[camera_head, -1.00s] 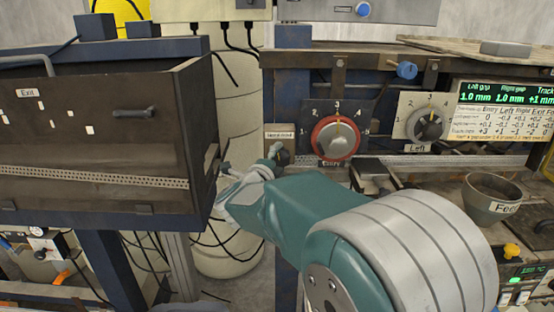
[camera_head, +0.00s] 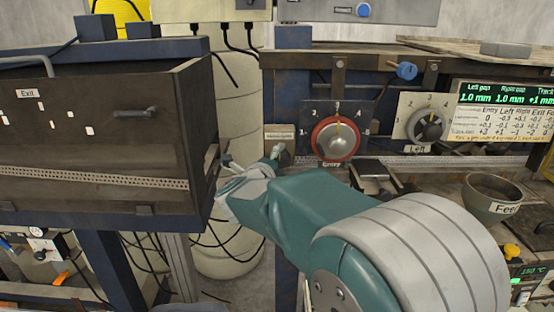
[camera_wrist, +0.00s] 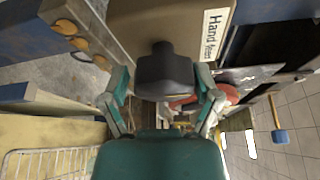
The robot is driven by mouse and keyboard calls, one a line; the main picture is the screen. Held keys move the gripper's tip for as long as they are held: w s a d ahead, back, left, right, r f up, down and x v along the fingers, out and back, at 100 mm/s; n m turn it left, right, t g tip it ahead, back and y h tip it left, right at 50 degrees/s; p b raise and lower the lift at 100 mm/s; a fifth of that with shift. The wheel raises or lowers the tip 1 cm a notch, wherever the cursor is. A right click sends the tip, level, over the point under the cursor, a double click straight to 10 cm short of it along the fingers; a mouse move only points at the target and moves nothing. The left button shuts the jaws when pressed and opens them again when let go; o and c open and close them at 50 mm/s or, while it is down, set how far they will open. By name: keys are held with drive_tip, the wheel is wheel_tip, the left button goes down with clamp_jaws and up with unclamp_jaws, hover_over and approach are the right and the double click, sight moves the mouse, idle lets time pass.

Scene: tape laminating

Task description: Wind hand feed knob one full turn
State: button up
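The hand feed knob (camera_wrist: 166,72) is dark and blocky in the wrist view. It sticks out from a brown panel (camera_wrist: 155,18) that carries a white "Hand feed" label (camera_wrist: 213,36). My gripper (camera_wrist: 162,82) is open, with one finger on each side of the knob and a visible gap on both sides. In the head view my gripper (camera_head: 252,160) is at the left end of the machine, below a small label plate (camera_head: 280,133). The knob is a small dark shape there (camera_head: 284,157), partly hidden by a finger.
A red-ringed Entry dial (camera_head: 335,140) and a grey Left dial (camera_head: 427,126) sit to the right of my gripper. A dark Exit box (camera_head: 100,130) stands close on the left. A Feed bowl (camera_head: 490,198) and lit display (camera_head: 505,108) are further right.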

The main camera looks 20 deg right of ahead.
idle(0.4)
drive_tip(key=shift+s+a+r, duration=0.1)
drive_tip(key=shift+s+a, duration=0.05)
drive_tip(key=shift+a, duration=0.05)
drive_tip(key=v, duration=1.1)
drive_tip(key=shift+s+a, duration=0.2)
drive_tip(key=s+a+n+t+y, duration=0.35)
drive_tip(key=a+n+y, duration=0.45)
drive_tip(key=n+y, duration=0.75)
drive_tip(key=s+d+f+n+g+h, duration=0.1)
drive_tip(key=s+d+f+n+g, duration=0.1)
drive_tip(key=s, duration=0.4)
drive_tip(key=s+d+f+n+g+h, duration=0.1)
drive_tip(key=s+f+n+g, duration=0.3)
drive_tip(key=s+f+n, duration=0.1)
drive_tip(key=s+d+f+n+g+h, duration=0.1)
drive_tip(key=s+d+f+n+g, duration=0.1)
drive_tip(key=s+n, duration=0.4)
drive_tip(key=shift+s+d+f+g, duration=0.4)
drive_tip(key=shift+s+f+g, duration=0.45)
drive_tip(key=shift+g, duration=0.2)
